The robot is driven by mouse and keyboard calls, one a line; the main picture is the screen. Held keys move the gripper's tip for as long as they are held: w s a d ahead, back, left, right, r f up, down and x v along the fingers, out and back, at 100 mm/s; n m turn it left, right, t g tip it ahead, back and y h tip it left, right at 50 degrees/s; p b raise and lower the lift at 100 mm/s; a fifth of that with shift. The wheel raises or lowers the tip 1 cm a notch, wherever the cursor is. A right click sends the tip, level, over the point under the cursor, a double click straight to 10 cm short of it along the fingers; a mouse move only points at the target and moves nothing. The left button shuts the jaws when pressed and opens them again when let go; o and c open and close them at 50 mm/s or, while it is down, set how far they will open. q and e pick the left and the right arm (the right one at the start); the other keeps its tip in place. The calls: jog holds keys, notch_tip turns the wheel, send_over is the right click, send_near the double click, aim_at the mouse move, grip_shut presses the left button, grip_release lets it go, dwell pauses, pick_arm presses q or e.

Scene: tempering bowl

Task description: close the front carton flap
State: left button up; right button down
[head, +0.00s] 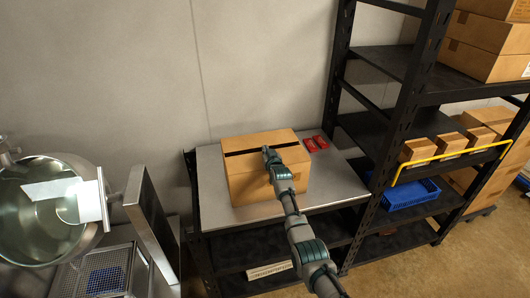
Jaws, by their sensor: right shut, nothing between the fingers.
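A brown cardboard carton (240,184) stands on the grey metal top of a black-framed table. Its top looks flat, with a dark band (240,152) running across it from left to right. I cannot tell whether this band is tape or a gap between flaps. The front part of the top lies level on the near side of the band and is partly hidden by my right arm. My right gripper (268,150) is shut and empty, over the middle of the carton top near the band. Contact is unclear. My left gripper is out of view.
Two red items (316,144) lie right of the carton. A black shelf rack (385,130) with cartons, a yellow rail (450,156) and a blue crate (410,193) stands right. A steel bowl (40,240) is at left. The tabletop (340,185) is bare at right.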

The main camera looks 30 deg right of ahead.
jog(key=shift+w+a, duration=0.1)
jog(key=shift+a, duration=0.5)
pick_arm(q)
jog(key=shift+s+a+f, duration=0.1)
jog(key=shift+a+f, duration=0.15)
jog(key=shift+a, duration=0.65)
pick_arm(e)
jog(key=shift+d, duration=0.15)
